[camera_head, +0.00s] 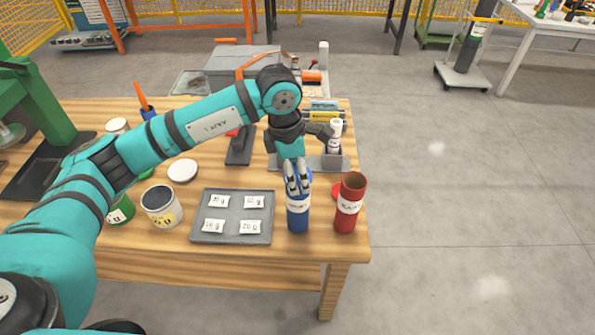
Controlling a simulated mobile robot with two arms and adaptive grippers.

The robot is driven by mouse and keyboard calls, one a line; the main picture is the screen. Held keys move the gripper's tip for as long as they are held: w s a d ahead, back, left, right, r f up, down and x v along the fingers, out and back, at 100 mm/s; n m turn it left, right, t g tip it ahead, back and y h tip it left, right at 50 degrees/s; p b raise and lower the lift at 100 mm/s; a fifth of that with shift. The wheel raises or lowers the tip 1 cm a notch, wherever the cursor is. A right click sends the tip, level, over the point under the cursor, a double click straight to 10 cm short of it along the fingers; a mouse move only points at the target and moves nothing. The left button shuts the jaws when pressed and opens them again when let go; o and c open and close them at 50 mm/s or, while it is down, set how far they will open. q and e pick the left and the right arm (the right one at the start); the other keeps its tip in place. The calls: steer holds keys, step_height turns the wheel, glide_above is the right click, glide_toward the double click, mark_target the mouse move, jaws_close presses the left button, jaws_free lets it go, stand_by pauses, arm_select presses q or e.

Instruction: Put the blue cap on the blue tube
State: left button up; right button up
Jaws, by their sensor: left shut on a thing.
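The blue tube (298,221) stands upright near the table's front right, with a white label. My left gripper (298,188) points down right at the tube's top. It is shut on the blue cap (309,175), of which only a small blue edge shows beside the fingers. The fingers hide most of the cap and the tube's mouth. I cannot tell whether the cap touches the rim. My right gripper is not in view.
A grey tray (232,235) with labelled packets lies to the left, beside an open white can (161,207) and a white lid (182,170). A holder with a white bottle (335,136) stands behind.

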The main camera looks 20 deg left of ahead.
arm_select(q)
steer(key=o, duration=0.8)
steer(key=shift+o, duration=0.7)
steer(key=shift+o, duration=1.2)
steer(key=shift+r+p, duration=1.55)
steer(key=shift+r, duration=2)
